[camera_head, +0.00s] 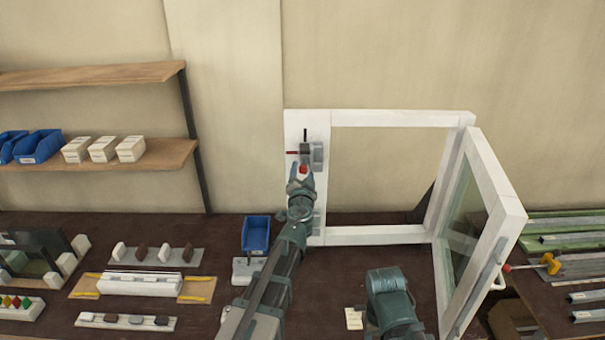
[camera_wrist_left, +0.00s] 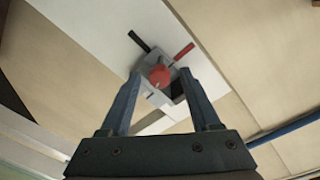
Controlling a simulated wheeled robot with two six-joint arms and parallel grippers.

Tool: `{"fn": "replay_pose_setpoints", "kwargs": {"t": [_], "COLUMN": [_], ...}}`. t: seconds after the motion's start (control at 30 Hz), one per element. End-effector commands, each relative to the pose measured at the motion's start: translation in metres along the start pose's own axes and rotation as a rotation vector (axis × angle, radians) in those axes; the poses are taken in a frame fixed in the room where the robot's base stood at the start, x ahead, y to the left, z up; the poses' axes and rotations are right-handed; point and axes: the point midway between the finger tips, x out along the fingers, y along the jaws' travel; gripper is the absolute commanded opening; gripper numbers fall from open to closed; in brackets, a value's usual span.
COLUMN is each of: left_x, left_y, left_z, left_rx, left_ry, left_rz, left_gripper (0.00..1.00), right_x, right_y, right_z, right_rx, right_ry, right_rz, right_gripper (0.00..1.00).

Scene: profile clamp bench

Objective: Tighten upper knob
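The upper clamp (camera_head: 318,153) is grey and sits on the upper left post of the white window frame (camera_head: 400,118). It has a black lever and a red lever. Its red upper knob (camera_head: 303,169) shows just at the tips of my left gripper (camera_head: 301,178). In the left wrist view the red knob (camera_wrist_left: 160,75) lies between the spread fingers of my left gripper (camera_wrist_left: 160,82), with gaps at both sides. This gripper is open and holds nothing. A lower grey clamp (camera_head: 317,222) is partly hidden by my left arm. My right gripper's fingers are not visible.
The glazed sash (camera_head: 511,205) stands swung open at the right. A blue bin (camera_head: 256,235) stands on the dark bench (camera_head: 225,225) left of my left arm. A small pale card (camera_head: 354,318) lies near my right arm. Shelves (camera_head: 90,155) hang at the left.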

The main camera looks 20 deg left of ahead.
Motion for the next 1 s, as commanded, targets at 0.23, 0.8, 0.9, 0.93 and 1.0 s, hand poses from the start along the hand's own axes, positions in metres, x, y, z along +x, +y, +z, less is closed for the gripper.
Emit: {"fn": "replay_pose_setpoints", "kwargs": {"t": [0.23,0.8,0.9,0.93,1.0], "left_x": [-0.0002,-0.0002,-0.0003,-0.0003,-0.0003], "left_y": [0.0001,0.0000,0.0000,-0.0001,-0.0001], "left_z": [-0.0001,-0.0005,-0.0006,-0.0007,-0.0009], "left_rx": [0.000,0.064,0.125,0.148,0.206], "left_ry": [0.000,-0.002,-0.004,-0.005,-0.007], "left_rz": [0.000,0.002,0.004,0.004,0.006], "left_gripper": [0.20,0.00,0.00,0.00,0.00], "right_x": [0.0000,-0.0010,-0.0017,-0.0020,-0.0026], "right_y": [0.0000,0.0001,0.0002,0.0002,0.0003], "right_z": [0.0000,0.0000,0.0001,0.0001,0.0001], "right_rx": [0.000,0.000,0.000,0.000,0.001], "right_ry": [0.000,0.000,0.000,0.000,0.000], "right_rz": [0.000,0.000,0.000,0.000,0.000], "right_gripper": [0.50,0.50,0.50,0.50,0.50]}}
